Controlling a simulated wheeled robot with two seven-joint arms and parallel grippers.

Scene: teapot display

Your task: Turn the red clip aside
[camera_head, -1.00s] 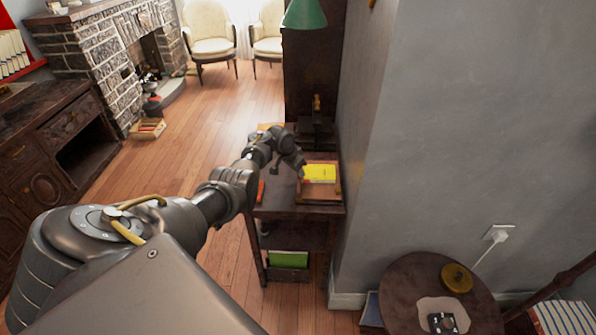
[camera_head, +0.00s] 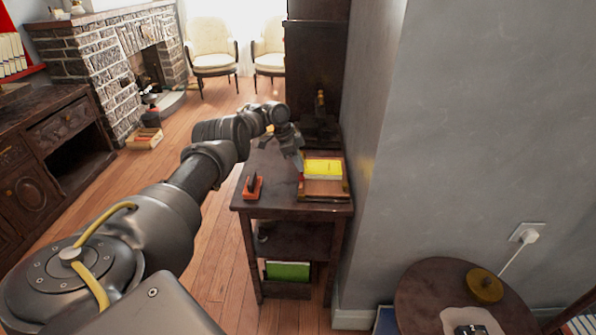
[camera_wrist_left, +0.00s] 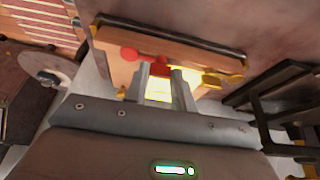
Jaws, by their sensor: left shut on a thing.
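The red clip (camera_wrist_left: 158,69) shows in the wrist view as a small red piece between my left fingertips, with a round red part (camera_wrist_left: 129,53) beside it. It is at the edge of a wooden tray (camera_wrist_left: 190,42) with a yellow book-like thing (camera_head: 323,168) on it. My left gripper (camera_wrist_left: 163,78) is shut on the red clip; the fingers hide part of it. In the head view my left gripper (camera_head: 298,157) is at the tray's left back corner, and the clip is too small to make out. My right gripper is not in view.
The tray rests on a dark wooden side table (camera_head: 265,165) against the grey wall (camera_head: 430,120). A red-orange block with a dark handle (camera_head: 252,187) lies at its left front. A green thing (camera_head: 288,270) is on the lower shelf. A round table (camera_head: 430,285) stands front right.

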